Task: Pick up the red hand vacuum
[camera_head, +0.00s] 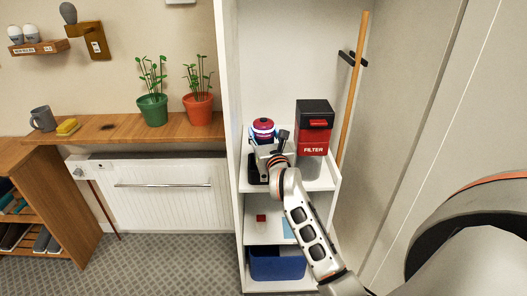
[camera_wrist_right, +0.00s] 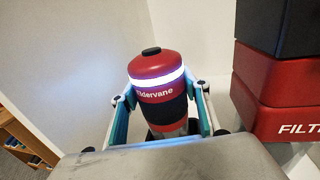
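The red hand vacuum (camera_head: 263,127) stands upright, leaning slightly, over a shelf of the white cabinet. It has a dark cap, a glowing white ring and a dark lower band. In the right wrist view the vacuum (camera_wrist_right: 152,68) is between the two fingers of my right gripper (camera_wrist_right: 160,100), which appear to press its sides at the dark band. My right gripper (camera_head: 268,152) hides its lower part in the head view, so I cannot tell whether its base touches the shelf. My left gripper is not in view.
A red and black FILTER box (camera_head: 313,130) stands close to the right of the vacuum. The cabinet's side wall (camera_head: 231,120) is close on the left. A wooden pole (camera_head: 354,85) leans at the right. A blue bin (camera_head: 277,264) sits below. Potted plants stand on the wooden counter (camera_head: 120,128).

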